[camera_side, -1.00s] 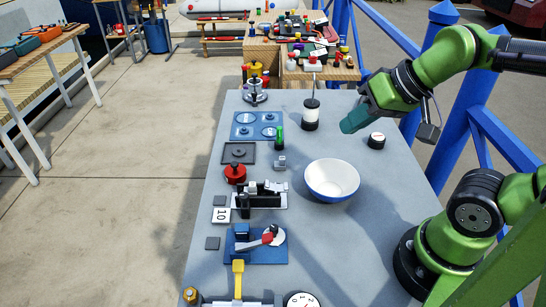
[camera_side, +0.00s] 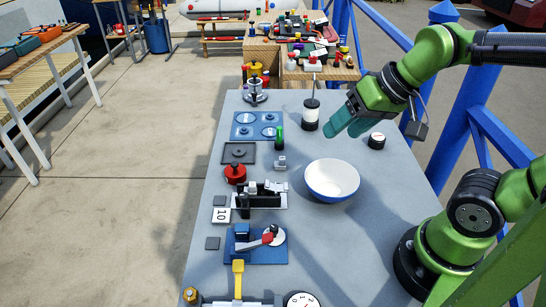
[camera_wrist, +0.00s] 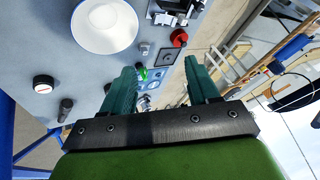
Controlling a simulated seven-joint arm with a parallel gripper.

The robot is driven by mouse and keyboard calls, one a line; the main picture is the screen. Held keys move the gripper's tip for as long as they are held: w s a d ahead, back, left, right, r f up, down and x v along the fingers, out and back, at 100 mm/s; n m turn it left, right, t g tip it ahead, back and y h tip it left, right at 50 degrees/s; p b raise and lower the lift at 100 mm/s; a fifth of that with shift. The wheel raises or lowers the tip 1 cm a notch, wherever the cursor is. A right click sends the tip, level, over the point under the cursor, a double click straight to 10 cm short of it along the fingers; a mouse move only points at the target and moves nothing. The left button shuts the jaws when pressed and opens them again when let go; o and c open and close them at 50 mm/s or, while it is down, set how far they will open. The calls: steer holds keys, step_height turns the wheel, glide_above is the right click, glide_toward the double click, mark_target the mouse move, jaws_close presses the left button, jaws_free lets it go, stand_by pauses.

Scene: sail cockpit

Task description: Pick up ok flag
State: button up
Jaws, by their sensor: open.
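No flag marked "ok" can be read in either view. A black and white cylinder (camera_side: 310,115) stands upright at the far part of the grey table, with a thin rod (camera_side: 313,84) rising from it. A small red and white shape (camera_side: 312,64) shows at the rod's top; I cannot tell if it is attached or behind. My gripper (camera_side: 342,130) is open and empty, tilted down-left, just right of and nearer than the cylinder. In the wrist view, my gripper's two teal fingers (camera_wrist: 160,66) are apart with nothing held. I cannot make out the rod there.
A white-blue bowl (camera_side: 332,178) sits in front of my gripper. Blue railings (camera_side: 462,110) stand at the right.

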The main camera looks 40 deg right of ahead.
steer(key=w+d+f+g+h, duration=0.1)
steer(key=w+d+f, duration=0.2)
steer(key=w, duration=0.6)
steer(key=w+d+f+g+h, duration=0.1)
steer(key=w+d+f+g, duration=0.15)
steer(key=w, duration=0.55)
steer(key=t+h, duration=0.1)
steer(key=t, duration=0.1)
glide_toward(280, 128)
steer(key=shift+g, duration=0.25)
steer(key=x, duration=0.7)
steer(key=shift+w+a, duration=0.25)
steer(key=shift+w, duration=0.1)
steer(key=shift+d+x, duration=0.15)
steer(key=shift+x, duration=1.2)
steer(key=shift+d+x, duration=0.15)
steer(key=shift+x, duration=1.25)
steer(key=shift+s, duration=0.15)
jaws_close()
